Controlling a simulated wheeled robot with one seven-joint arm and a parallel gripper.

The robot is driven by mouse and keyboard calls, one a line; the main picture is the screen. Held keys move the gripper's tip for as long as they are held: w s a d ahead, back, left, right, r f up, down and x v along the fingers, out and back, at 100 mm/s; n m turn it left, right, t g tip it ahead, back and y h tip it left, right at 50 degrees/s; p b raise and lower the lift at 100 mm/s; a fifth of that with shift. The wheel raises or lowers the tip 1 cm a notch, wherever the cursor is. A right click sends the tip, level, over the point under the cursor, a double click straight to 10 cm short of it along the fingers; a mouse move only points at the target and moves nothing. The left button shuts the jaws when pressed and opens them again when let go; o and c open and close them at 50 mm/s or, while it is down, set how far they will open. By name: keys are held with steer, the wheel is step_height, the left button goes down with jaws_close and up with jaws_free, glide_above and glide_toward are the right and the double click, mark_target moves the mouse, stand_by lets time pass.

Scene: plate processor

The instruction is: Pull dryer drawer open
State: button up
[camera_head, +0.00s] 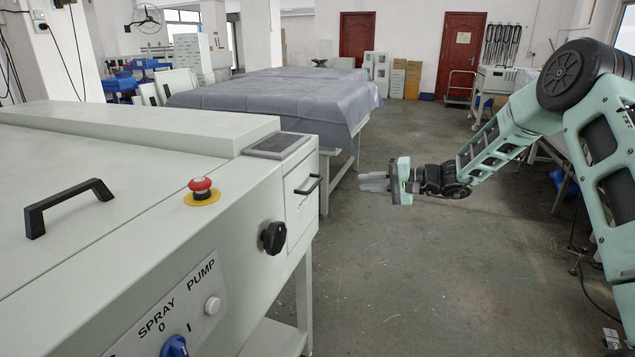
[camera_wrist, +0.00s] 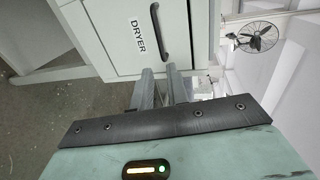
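The dryer drawer (camera_head: 298,205) is a pale front panel at the right end of the machine and looks shut. Its black bar handle (camera_head: 309,185) stands out from the panel. In the wrist view the drawer front (camera_wrist: 112,38) carries a "DRYER" label, and the black handle (camera_wrist: 180,40) lies just beyond my fingertips. My gripper (camera_head: 360,182) is to the right of the handle in the head view, with its fingers pointing at it across a gap. In the wrist view my gripper (camera_wrist: 160,72) has its fingers apart and nothing between them.
The white machine (camera_head: 110,150) fills the left side, with a red stop button (camera_head: 201,187), a black knob (camera_head: 273,238) and a lid handle (camera_head: 68,205). A cloth-covered table (camera_head: 270,98) stands behind. The floor (camera_head: 430,270) beside the machine is clear.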

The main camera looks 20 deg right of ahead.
mark_target(316, 182)
steer(key=p+x, duration=0.2)
steer(key=x, duration=1.3)
steer(key=shift+a+p, duration=0.25)
steer(key=shift+p, duration=0.15)
steer(key=shift+f, duration=0.1)
jaws_close()
